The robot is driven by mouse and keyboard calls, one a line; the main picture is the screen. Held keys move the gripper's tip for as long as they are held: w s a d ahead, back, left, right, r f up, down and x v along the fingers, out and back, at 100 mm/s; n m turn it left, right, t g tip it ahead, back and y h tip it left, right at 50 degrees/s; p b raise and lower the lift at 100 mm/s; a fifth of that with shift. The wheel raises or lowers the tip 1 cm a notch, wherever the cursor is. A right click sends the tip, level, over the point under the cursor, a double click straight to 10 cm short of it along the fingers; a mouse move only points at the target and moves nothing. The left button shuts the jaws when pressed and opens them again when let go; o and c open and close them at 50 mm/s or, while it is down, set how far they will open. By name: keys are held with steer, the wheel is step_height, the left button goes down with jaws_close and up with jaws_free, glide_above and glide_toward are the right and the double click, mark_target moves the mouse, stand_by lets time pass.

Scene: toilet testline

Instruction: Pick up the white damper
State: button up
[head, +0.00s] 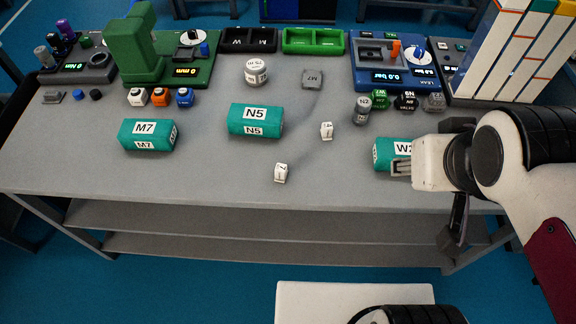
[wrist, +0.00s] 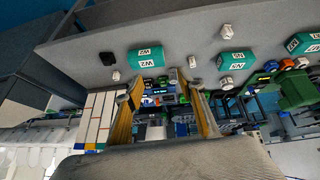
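Two small white pieces with dark marks stand apart on the grey table in the head view: one near the front (head: 280,172), one farther back and right (head: 326,130). They also show in the wrist view, the front one (wrist: 226,32) and the farther one (wrist: 192,61). I cannot tell for sure which thing is the white damper. My gripper (wrist: 158,94) is open in the wrist view, with nothing seen between its fingers. In the head view my arm's end is at the right, covering part of the teal W2 block (head: 384,153); the fingertips are unclear there.
Teal blocks N5 (head: 254,121) and M7 (head: 147,135) lie left of centre. A round jar (head: 256,73) and a grey M7 piece (head: 312,79) are farther back. Devices, including a green press (head: 133,50), line the back edge.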

steer(key=w+d+n+t+h, duration=0.2)
steer(key=w+d+n, duration=0.15)
steer(key=w, duration=0.95)
steer(key=w+f+n+t+y, duration=0.1)
steer(key=w+f+n, duration=0.15)
steer(key=w, duration=0.45)
steer(key=n+g+y, duration=0.4)
steer(key=n+y, duration=0.4)
steer(key=y, duration=0.1)
glide_above(281, 172)
steer(key=w+d, duration=0.5)
steer(key=d, duration=0.4)
step_height(281, 172, down, 17)
steer(key=s+a+f+g, duration=0.1)
steer(key=s+a+f+n+g+y, duration=0.1)
steer(key=s, duration=0.1)
steer(key=s+a+f+g, duration=0.1)
steer(key=s, duration=0.1)
steer(key=shift+y, duration=0.3)
steer(key=shift+w, duration=0.1)
